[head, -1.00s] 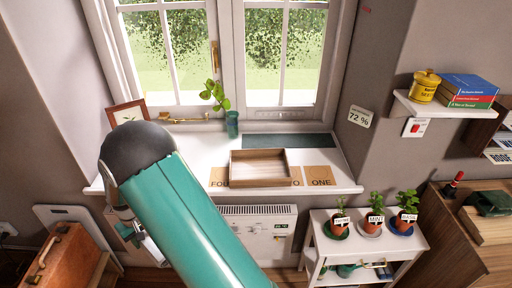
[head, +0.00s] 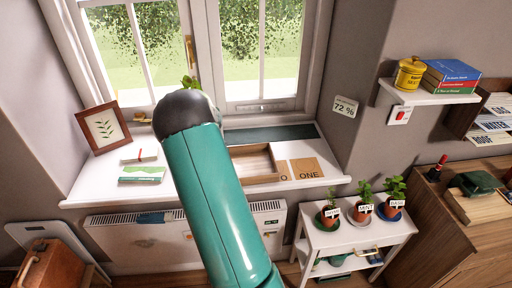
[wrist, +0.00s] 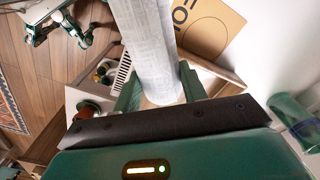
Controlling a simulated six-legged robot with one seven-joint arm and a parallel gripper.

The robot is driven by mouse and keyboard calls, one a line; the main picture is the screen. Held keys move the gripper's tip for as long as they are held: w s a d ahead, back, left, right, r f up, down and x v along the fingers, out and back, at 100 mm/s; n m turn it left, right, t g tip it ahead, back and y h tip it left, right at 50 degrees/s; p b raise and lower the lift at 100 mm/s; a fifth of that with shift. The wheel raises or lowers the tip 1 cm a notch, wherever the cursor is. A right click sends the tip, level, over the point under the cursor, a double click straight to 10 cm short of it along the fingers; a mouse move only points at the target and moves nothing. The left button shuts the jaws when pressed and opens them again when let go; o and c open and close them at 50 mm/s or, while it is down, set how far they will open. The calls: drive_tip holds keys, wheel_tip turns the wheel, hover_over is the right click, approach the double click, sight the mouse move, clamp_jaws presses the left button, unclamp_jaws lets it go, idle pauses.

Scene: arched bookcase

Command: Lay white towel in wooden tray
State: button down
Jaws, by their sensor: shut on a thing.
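A white rolled towel (wrist: 150,45) stands out from between the green fingers of my gripper (wrist: 160,88) in the wrist view. My gripper is shut on it. The wooden tray (head: 276,162) is on the white windowsill in the head view, its left part hidden behind my arm. In the wrist view, a wooden edge, seemingly the tray's, shows beside the towel. My gripper and the towel are hidden in the head view, so I cannot tell their exact height over the tray.
Brown cards (head: 305,169) lie right of the tray. A picture frame (head: 103,128) and a green-and-white booklet (head: 142,174) are on the sill's left part. A plant stands behind my arm, mostly hidden. A plant cart (head: 350,232) stands below at right.

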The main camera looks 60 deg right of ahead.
drive_tip(key=s+d+r+m, duration=0.4)
drive_tip(key=s+d+m, duration=0.5)
drive_tip(key=d, duration=0.4)
drive_tip(key=shift+n, duration=0.5)
drive_tip(key=shift+s+f, duration=0.15)
drive_tip(key=shift+f, duration=1.2)
drive_tip(key=shift+s+f, duration=0.1)
drive_tip(key=shift+f, duration=1.25)
drive_tip(key=shift+f, duration=2.75)
drive_tip(key=c, duration=0.7)
unclamp_jaws()
wheel_tip(320, 180, up, 14)
drive_tip(key=shift+w+f, duration=0.1)
